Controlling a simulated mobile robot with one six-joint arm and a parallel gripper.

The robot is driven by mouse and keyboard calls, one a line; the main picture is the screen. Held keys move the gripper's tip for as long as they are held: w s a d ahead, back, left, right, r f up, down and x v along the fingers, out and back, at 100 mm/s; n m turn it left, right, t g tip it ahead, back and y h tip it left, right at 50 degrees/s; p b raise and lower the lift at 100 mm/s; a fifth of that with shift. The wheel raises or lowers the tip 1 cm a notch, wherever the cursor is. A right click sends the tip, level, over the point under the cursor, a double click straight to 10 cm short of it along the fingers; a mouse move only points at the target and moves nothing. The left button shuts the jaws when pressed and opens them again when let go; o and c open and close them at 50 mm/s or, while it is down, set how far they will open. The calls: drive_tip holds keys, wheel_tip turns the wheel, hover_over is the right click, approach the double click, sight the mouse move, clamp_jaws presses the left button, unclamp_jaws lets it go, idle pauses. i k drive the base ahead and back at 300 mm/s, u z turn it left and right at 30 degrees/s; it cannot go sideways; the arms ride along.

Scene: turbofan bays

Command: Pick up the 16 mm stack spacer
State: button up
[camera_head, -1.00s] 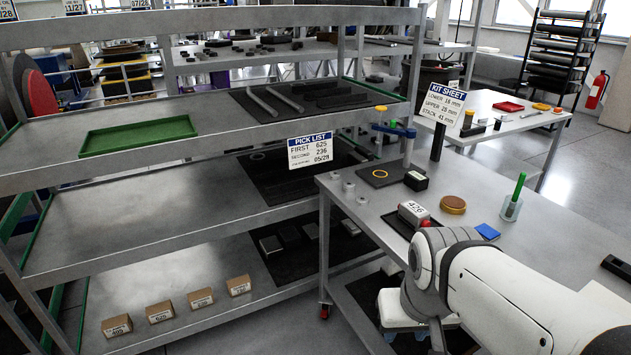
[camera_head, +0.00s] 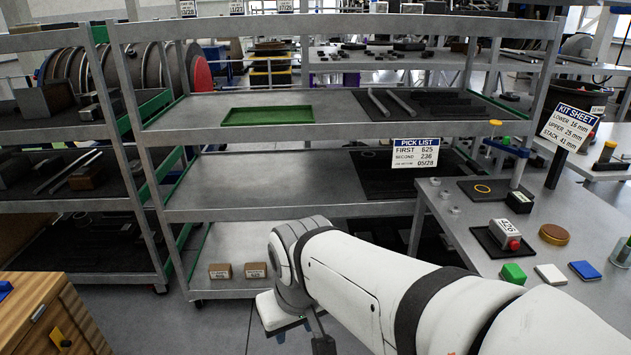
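Three small grey cylindrical spacers stand in a row at the left end of the grey bench: a near one (camera_head: 455,210), a middle one (camera_head: 446,195) and a far one (camera_head: 435,182). They are too small for me to tell which is 16 mm. The kit sheet (camera_head: 570,125) reads lower 16 mm, upper 25 mm, stack 41 mm. My white arm crosses the lower front of the picture. My gripper (camera_head: 318,340) shows only partly, as a dark piece at the bottom edge, left of the bench and apart from the spacers. Its fingers cannot be made out.
The bench (camera_head: 465,240) also holds a ring on a dark mat (camera_head: 485,190), a blue-handled post (camera_head: 508,148), a grey block marked 426 (camera_head: 504,232) and coloured blocks. A shelf rack (camera_head: 250,200) with a green tray (camera_head: 267,114) stands behind. A wooden cabinet (camera_head: 55,310) is lower left.

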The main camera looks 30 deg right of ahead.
sight(455, 209)
drive_tip(key=u, duration=0.35)
drive_tip(key=i, duration=2.7)
drive_tip(key=z, duration=3.5)
drive_tip(key=i, duration=1)
drive_tip(key=z, duration=0.1)
